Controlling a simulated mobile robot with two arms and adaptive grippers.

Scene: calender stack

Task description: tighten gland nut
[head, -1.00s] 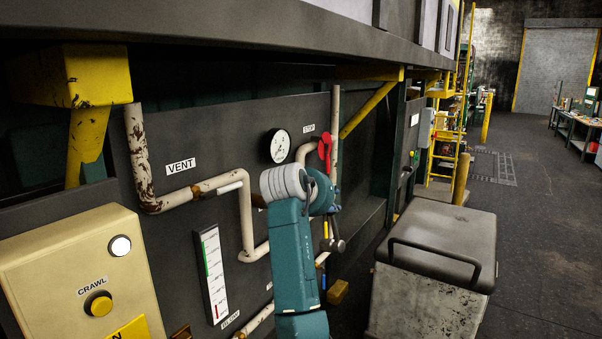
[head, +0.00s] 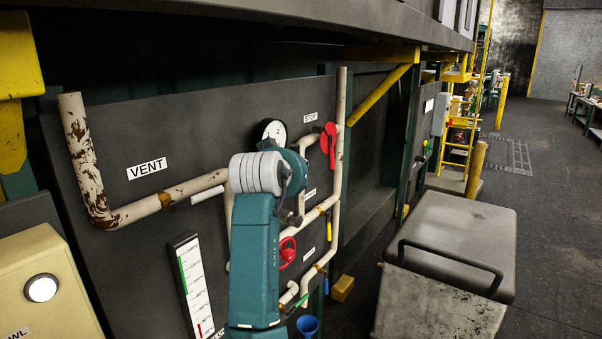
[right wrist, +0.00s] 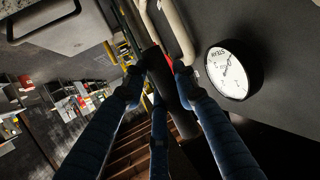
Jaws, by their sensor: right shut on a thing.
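My right arm (head: 255,240) rises in front of the pipe panel in the head view and hides its own gripper there. In the right wrist view the blue fingers of my right gripper (right wrist: 158,76) are closed around a dark cylindrical handle (right wrist: 154,58). What the handle's far end touches is unclear. White pipes run along the panel, one under the VENT label (head: 147,168). I cannot pick out the gland nut for certain; part of the piping is behind my arm. My left gripper is not in view.
A round gauge (right wrist: 235,69) is close beside the right gripper. A red lever (head: 328,142), a red handwheel (head: 287,252) and a blue funnel (head: 307,325) are right of the arm. A grey box (head: 448,245) stands on the floor at right, with open floor beyond.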

